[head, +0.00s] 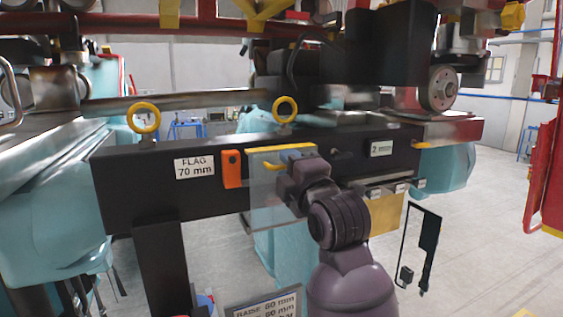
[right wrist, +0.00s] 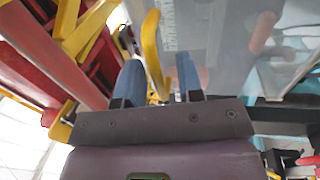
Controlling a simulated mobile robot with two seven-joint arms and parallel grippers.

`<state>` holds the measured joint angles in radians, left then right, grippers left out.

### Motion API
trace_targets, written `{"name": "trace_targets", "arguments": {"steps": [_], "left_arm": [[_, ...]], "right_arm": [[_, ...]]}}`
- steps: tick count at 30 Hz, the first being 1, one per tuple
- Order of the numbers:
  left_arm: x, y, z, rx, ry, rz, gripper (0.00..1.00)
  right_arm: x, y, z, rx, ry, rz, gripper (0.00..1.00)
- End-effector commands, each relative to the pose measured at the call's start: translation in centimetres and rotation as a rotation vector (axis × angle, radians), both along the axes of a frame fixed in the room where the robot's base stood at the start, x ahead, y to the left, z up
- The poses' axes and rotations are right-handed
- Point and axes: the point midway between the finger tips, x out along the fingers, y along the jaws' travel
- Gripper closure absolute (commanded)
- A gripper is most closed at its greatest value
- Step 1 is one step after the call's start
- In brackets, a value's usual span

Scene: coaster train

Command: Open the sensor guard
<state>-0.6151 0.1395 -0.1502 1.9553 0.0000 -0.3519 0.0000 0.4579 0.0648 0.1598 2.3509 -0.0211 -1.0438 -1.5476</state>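The sensor guard (head: 262,200) is a clear panel with a yellow top edge, hanging flat against the front of a black beam. A yellow handle (head: 272,166) sticks out from it near the top. My right gripper (head: 288,180) is at the handle, in front of the guard's right side. In the right wrist view, the yellow handle (right wrist: 151,45) runs between the two blue-grey fingers of my right gripper (right wrist: 160,82). The fingers stand apart, with gaps beside the handle. The clear panel (right wrist: 215,45) fills the area to the right. My left gripper is not in view.
The black beam (head: 135,192) carries a "FLAG 70 mm" label (head: 195,167), an orange flag (head: 232,169), yellow eye rings (head: 144,118) and a "2 mm" label (head: 381,148). A sign (head: 264,303) stands below.

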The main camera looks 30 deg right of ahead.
Motion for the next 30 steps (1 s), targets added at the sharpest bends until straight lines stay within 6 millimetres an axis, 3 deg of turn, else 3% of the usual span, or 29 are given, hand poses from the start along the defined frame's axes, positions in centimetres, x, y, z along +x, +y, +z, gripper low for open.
{"name": "trace_targets", "arguments": {"steps": [12,19,30], "left_arm": [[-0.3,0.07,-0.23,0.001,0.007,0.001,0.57],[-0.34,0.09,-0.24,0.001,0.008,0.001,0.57],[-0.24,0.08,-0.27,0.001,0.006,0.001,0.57]], "right_arm": [[-0.21,-0.01,0.08,0.0,0.0,-0.001,0.66],[-0.2,-0.02,0.09,0.001,0.0,-0.001,0.99],[-0.12,-0.02,0.02,0.0,-0.003,-0.001,1.0]]}}
